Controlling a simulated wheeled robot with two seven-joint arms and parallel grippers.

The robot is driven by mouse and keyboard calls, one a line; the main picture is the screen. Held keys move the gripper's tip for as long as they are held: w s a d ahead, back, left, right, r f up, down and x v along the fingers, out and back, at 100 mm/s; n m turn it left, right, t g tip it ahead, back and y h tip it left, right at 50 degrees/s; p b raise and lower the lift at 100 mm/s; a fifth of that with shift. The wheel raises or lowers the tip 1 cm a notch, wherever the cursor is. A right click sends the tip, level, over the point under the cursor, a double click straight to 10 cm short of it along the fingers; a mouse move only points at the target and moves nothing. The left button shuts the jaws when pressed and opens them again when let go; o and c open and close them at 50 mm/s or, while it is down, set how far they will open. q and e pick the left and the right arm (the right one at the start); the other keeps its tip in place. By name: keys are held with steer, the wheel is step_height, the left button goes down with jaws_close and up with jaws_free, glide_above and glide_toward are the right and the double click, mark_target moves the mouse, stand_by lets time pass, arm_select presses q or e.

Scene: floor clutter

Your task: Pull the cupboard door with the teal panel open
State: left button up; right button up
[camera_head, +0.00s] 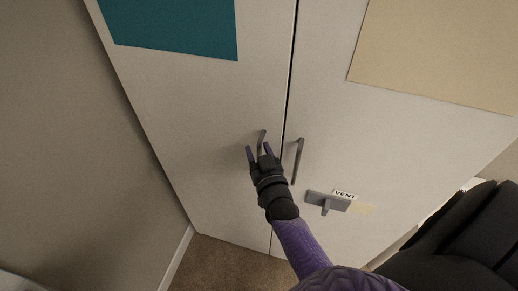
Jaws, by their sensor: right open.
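The cupboard door with the teal panel (180,95) is the left one of a pair, and it is closed. Its teal panel (170,25) is at the top left. Its grey bar handle (262,138) is near the seam between the doors. The lower part of the handle is hidden behind the gripper. My left gripper is not in view.
The right door (400,140) has a beige panel (440,50), its own bar handle (298,160) close beside my gripper, and a grey lever fitting (327,202) labelled VENT. A black chair-like object (460,240) stands at lower right. A wall (70,150) is on the left; carpet (225,265) shows below.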

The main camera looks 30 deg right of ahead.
steer(key=shift+w+d, duration=0.1)
steer(key=shift+w, duration=0.1)
steer(key=shift+s+r, duration=0.1)
jaws_close()
stand_by(1.3)
